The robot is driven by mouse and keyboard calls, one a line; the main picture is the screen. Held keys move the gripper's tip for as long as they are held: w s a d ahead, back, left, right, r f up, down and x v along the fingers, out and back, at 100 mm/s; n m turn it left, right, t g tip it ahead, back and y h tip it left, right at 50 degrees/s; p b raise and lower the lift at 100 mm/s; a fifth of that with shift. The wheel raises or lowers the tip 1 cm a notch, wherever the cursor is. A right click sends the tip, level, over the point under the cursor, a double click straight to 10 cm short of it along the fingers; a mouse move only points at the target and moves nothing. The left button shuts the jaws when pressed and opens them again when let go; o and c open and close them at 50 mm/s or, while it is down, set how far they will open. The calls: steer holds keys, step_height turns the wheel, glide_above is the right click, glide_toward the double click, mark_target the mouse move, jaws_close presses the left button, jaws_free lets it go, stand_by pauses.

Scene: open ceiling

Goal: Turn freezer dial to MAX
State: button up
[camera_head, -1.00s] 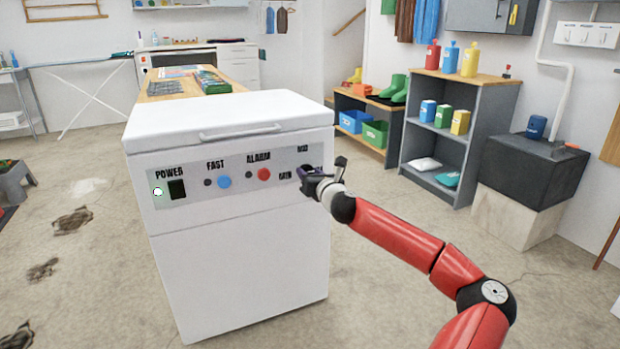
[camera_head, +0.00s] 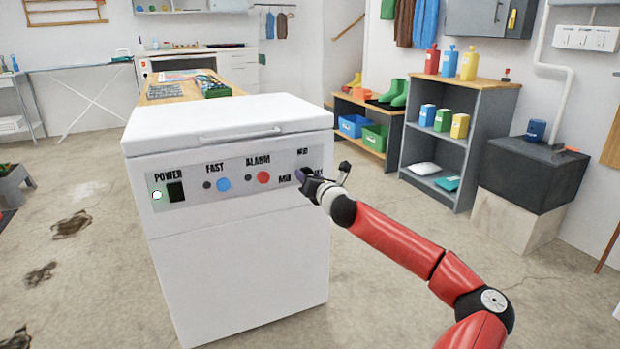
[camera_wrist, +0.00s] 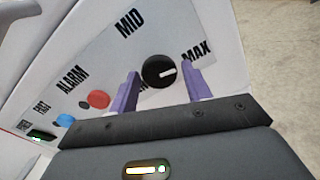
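The freezer (camera_head: 230,250) is a white chest with its lid shut and a control panel on its front. The dial (camera_wrist: 159,71) is a round black knob in the wrist view, with a white mark turned towards the MAX label (camera_wrist: 197,52). The MID label (camera_wrist: 130,23) is up and left of it. The MIN label (camera_head: 284,180) is left of the dial and partly hidden by a finger in the wrist view. My gripper (camera_wrist: 160,82) is open, its purple fingers on either side of the dial with visible gaps. In the head view my gripper (camera_head: 312,184) covers much of the dial.
A grey shelf (camera_head: 460,135) stands behind right. The floor right of the freezer is clear.

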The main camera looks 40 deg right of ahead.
steer(key=shift+o, duration=1.1)
steer(key=v, duration=0.7)
steer(key=shift+s, duration=0.4)
steer(key=shift+a, duration=0.1)
